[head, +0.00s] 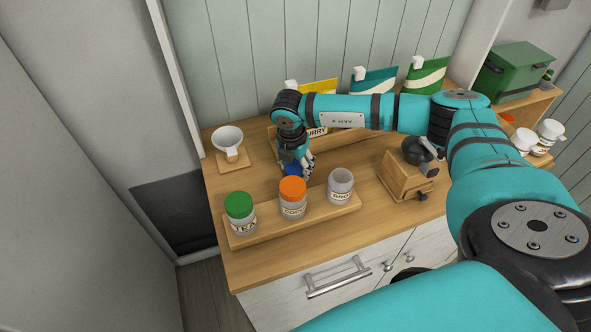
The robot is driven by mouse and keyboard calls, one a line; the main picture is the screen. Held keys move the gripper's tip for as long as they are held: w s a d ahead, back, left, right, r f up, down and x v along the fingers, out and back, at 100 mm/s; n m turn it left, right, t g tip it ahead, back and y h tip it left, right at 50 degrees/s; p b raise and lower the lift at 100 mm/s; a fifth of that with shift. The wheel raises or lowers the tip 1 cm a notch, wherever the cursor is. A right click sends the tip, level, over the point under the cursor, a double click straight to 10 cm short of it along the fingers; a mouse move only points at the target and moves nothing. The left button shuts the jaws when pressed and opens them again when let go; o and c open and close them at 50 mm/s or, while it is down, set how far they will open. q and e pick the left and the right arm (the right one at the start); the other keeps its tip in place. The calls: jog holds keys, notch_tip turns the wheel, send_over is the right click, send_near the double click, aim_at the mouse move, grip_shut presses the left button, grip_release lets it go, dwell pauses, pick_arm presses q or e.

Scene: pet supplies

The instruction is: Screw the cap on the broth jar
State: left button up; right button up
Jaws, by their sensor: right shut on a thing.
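The broth jar (341,188) is the right one of three jars on a wooden tray, and its top is open with no cap on it. The blue cap (291,169) is at the fingertips of my right gripper (299,167), which is shut on it. The gripper points down behind the orange-lidded jar, left of the broth jar and apart from it. The gripper hides part of the cap, and I cannot tell whether the cap touches the counter. My left gripper is not in view.
The green-lidded tea jar (239,210) and an orange-lidded jar (293,200) share the tray (267,228). A white cup-like holder (229,141) stands back left, a wooden grinder (405,177) right. Colored bags (427,75) stand at the back. Some counter right of the broth jar is clear.

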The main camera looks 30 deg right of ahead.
aim_at(296, 169)
notch_tip(296, 169, up, 8)
jog(key=shift+r+b, duration=0.25)
jog(key=shift+b, duration=0.95)
jog(key=shift+r, duration=0.25)
